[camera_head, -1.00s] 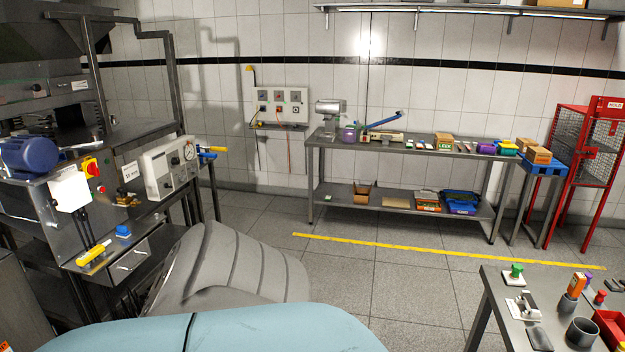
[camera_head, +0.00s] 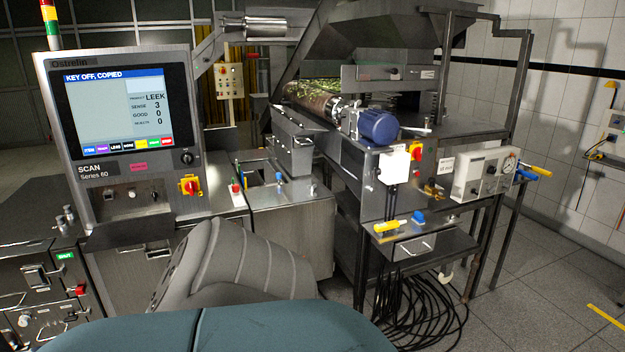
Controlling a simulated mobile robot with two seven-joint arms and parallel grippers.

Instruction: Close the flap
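I cannot tell for sure which part is the flap. The scanner (camera_head: 88,185) stands at the left with its lit screen (camera_head: 127,108) reading "KEY OFF, COPIED" and "LEEK". To its right is a low steel cabinet (camera_head: 300,235) with small fittings on top and an upright metal box (camera_head: 293,150) above it. Behind that, a conveyor or roller section (camera_head: 313,97) carries green and brown material under a grey hood (camera_head: 385,30). Neither gripper is in view; only a grey ribbed part of mine and my teal body show at the bottom.
A steel bench (camera_head: 425,245) at the right holds a blue motor (camera_head: 378,127), a gauge box (camera_head: 485,173) and a yellow-handled tool (camera_head: 388,226). Black cables (camera_head: 425,315) lie coiled on the floor beneath. A cabinet with latches (camera_head: 40,285) is at the lower left.

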